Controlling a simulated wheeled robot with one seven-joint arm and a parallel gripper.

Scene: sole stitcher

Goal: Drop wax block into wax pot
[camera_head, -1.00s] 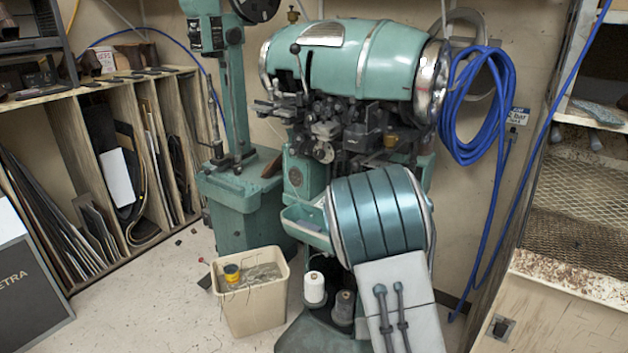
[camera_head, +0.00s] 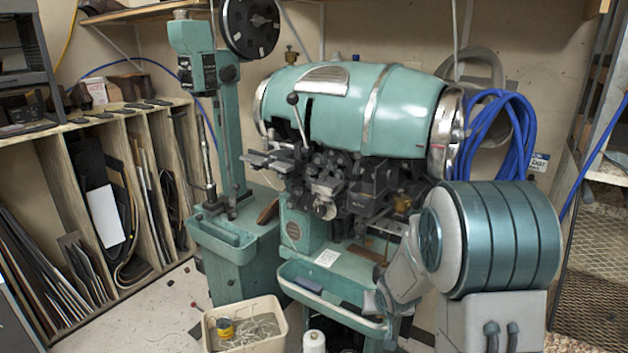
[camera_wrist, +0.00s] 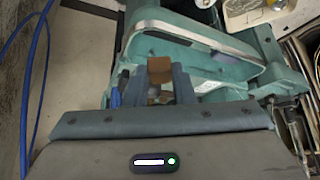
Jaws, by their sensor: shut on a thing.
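In the wrist view my gripper (camera_wrist: 160,80) is shut on a small brown block (camera_wrist: 160,69), which I take to be the wax block. The block sits between the fingertips, over or in front of the teal tray (camera_wrist: 205,41) of the stitching machine. I cannot tell its height above the tray. In the head view the teal stitching machine (camera_head: 345,112) stands in the middle, with its front tray (camera_head: 333,310) below. My arm is in front of the machine's right side, and my fingers and the block cannot be made out there. I cannot identify the wax pot with certainty.
A cream bin (camera_head: 268,342) with a yellow can (camera_head: 225,328) stands on the floor at the front. A white thread spool (camera_head: 314,342) is beside it. A wooden rack (camera_head: 120,190) is at left, a mesh-sided shelf (camera_head: 598,285) at right. Blue hose (camera_head: 495,135) hangs behind.

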